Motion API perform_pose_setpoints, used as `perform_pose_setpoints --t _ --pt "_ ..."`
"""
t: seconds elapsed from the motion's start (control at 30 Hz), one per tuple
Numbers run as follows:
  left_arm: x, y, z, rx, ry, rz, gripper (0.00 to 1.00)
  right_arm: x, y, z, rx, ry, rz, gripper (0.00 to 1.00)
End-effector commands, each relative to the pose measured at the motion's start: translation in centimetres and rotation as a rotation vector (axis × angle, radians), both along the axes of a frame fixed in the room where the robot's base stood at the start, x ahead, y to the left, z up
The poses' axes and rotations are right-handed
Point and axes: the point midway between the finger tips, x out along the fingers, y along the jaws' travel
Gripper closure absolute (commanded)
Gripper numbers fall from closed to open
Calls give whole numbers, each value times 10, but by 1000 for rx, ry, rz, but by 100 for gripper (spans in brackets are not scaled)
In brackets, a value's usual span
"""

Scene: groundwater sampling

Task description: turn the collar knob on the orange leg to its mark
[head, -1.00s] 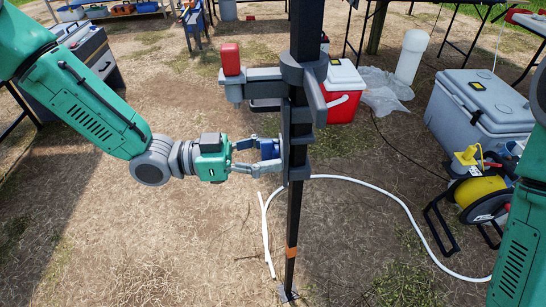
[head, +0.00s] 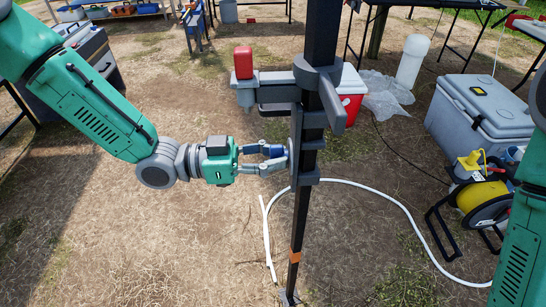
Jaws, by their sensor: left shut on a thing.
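A dark upright leg (head: 302,205) with an orange band (head: 295,256) low on it stands in the middle of the head view, its top leaning right. A grey collar (head: 310,120) is around the leg. A blue knob (head: 274,150) sticks out from the left side of the collar. My left gripper (head: 272,156) comes in from the left, its two fingers shut on the blue knob and covering part of it. I cannot make out a mark on the collar. My right arm shows at the right edge, but its gripper is out of view.
A grey arm with a red block (head: 243,62) juts left from the collar, above my left gripper. A red cooler (head: 352,92), a grey cooler (head: 480,112) and a yellow cable reel (head: 483,196) stand to the right. A white hose (head: 385,193) curves over the ground. The lower left ground is clear.

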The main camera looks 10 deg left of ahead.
Motion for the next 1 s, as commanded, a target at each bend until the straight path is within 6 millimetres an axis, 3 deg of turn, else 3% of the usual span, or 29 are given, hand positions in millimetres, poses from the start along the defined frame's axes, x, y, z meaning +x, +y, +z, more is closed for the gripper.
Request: perform_pose_setpoints --t 0.53,1.0 --pt "1 2 -4 20 -40 7 100 0 0 -4 0 0 0 55" --pt "3 2 -8 223 -752 3 100 0 0 -60 0 0 0 55"
